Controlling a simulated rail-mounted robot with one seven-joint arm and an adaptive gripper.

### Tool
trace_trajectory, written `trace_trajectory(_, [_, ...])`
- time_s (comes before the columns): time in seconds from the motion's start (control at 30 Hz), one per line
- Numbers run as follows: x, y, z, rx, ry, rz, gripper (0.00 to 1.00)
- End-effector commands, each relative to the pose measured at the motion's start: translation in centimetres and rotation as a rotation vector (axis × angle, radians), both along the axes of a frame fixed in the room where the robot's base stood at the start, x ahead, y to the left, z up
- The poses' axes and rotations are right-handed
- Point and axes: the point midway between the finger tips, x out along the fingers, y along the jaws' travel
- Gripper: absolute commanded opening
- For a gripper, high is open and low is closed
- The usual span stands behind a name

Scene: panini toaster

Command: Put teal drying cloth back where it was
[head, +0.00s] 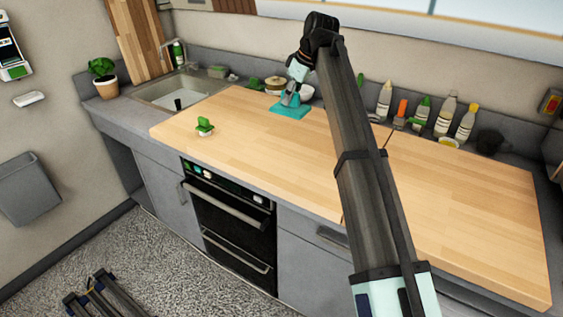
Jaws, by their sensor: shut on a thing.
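The teal drying cloth (285,110) lies at the back of the wooden worktop, left of my arm. It looks flat at its front part, and my gripper (290,99) reaches down onto it from above. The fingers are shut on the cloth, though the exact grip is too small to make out. Part of the cloth is hidden behind the gripper. I cannot tell whether its underside touches the worktop all over.
A white bowl (307,92) and a lidded pot (275,85) are close behind the gripper. Several bottles (443,115) line the back right. A sink (180,93) is at the left.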

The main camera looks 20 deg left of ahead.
Motion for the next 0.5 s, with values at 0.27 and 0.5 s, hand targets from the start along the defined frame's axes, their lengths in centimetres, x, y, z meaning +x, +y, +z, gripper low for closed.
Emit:
trace_trajectory(0.27, [-0.4, -0.3, -4.6, -0.002, 0.004, -0.022, 0.0])
trace_trajectory(0.5, [-0.4, -0.3, -10.4, -0.002, 0.003, -0.022, 0.0])
